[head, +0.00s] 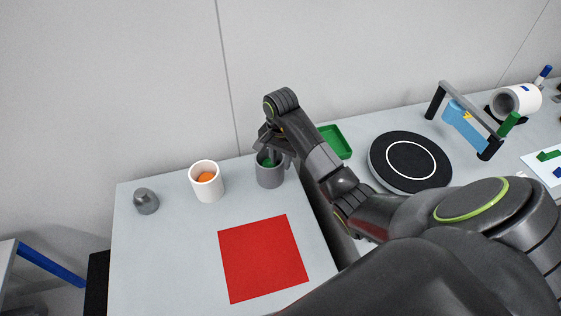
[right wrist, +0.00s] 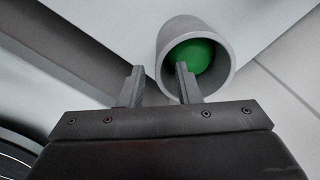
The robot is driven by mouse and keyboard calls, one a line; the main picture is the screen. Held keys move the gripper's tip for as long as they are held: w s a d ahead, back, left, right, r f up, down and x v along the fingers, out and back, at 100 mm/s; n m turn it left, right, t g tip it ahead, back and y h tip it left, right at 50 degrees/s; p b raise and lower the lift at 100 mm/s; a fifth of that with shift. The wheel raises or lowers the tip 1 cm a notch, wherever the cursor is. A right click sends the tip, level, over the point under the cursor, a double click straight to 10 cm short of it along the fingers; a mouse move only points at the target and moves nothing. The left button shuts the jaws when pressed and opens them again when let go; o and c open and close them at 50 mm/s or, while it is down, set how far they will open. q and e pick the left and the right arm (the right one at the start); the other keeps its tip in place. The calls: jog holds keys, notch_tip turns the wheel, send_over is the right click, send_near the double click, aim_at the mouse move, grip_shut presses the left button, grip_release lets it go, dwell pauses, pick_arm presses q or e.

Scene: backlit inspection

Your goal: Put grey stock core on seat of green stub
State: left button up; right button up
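The grey stock core (head: 270,176) is an upright hollow tube near the table's back right corner. The domed green stub (head: 266,162) shows inside it, so the core stands around the stub. Its lower end is hidden, so I cannot tell whether it is fully down. In the right wrist view, the core (right wrist: 226,78) surrounds the green dome (right wrist: 195,53). My right gripper (right wrist: 160,75) has its fingers apart, one seemingly over the core's opening and one outside its wall. In the head view, the gripper (head: 271,151) is at the core's top. My left gripper is out of view.
A white core (head: 207,188) stands around an orange stub (head: 206,177), left of the grey core. A bare grey stub (head: 146,203) is farther left. A red mat (head: 264,258) lies in front. A green tray (head: 338,142) and black disc (head: 410,183) are to the right.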

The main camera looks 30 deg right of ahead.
notch_tip(320, 180, up, 16)
jog(key=p, duration=1.3)
jog(key=shift+p, duration=0.4)
jog(key=shift+f, duration=0.1)
